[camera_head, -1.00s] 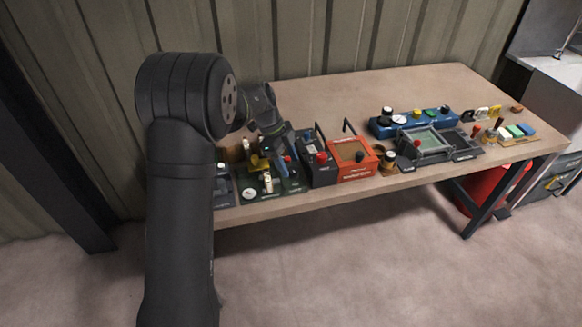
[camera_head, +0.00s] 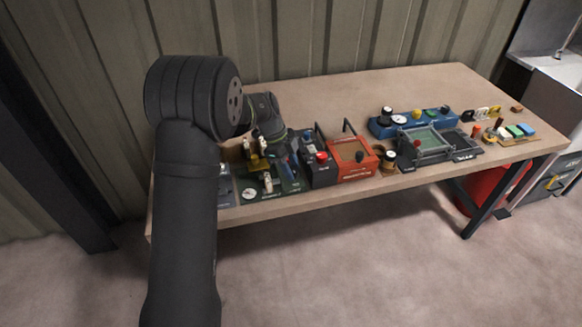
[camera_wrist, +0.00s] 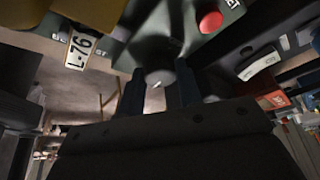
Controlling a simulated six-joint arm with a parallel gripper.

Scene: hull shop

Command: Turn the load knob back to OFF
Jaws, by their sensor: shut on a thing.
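My gripper (camera_wrist: 160,92) is in the wrist view, with one dark finger on each side of a grey round knob (camera_wrist: 158,74). The fingers are shut on this knob, which has a small light mark on its face. I take it as the load knob; no name for it is readable. It sits on a dark green panel (camera_wrist: 150,32). In the head view the green panel (camera_head: 290,184) lies near the table's front left, and my wrist comes down over its right part. There the knob is hidden or too small to make out.
A red button (camera_wrist: 210,21) and a plate marked 76 (camera_wrist: 78,50) are close to my fingers. Yellow fittings (camera_head: 257,163) and a gauge (camera_head: 249,194) stand on the left. A black and orange box (camera_head: 352,158) stands close on the right. The table's back (camera_head: 340,95) is clear.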

